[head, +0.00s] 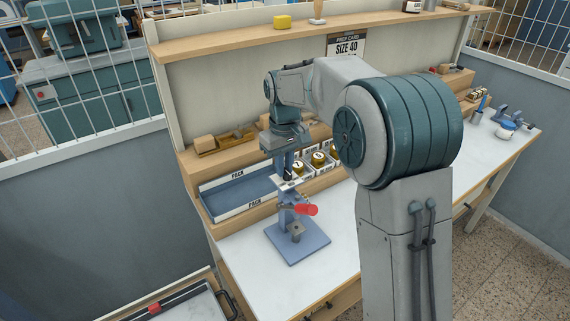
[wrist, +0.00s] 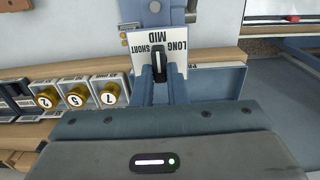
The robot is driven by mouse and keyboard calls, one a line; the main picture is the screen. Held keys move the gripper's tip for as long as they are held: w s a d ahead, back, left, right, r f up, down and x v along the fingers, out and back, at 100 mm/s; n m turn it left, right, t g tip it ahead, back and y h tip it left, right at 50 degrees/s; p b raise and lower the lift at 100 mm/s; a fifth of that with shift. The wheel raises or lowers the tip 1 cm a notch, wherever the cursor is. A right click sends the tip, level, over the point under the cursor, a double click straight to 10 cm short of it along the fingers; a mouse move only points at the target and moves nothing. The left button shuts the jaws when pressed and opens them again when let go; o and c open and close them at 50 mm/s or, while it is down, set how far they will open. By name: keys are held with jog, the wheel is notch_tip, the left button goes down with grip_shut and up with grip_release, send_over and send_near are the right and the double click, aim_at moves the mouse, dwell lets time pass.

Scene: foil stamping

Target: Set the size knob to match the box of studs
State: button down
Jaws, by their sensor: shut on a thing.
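My gripper (wrist: 160,77) is shut on a dark knob (wrist: 158,64) with a white stripe; its two blue fingers stand either side of it. The knob sits on a white dial plate (wrist: 136,43) lettered SHORT, MID and LONG, upside down in the wrist view. The stripe runs nearly straight up the picture, toward the MID and SHORT lettering; its exact setting is unclear. In the head view my gripper (head: 287,166) is at the top of a blue stamping press (head: 297,242) with a red handle (head: 307,210). I cannot tell which container is the box of studs.
Small boxes with numbered gold discs (wrist: 77,96) stand left of the gripper in the wrist view. A card (head: 346,47) reads SIZE 40. A blue tray (head: 238,210) marked PACK lies left of the press. The white bench top (head: 335,235) is clear right of the press.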

jog(key=shift+w+r, duration=0.1)
jog(key=shift+r, duration=0.05)
jog(key=c, duration=1.4)
grip_release()
jog(key=shift+c, duration=0.2)
notch_tip(320, 180, up, 14)
jog(key=shift+f, duration=0.2)
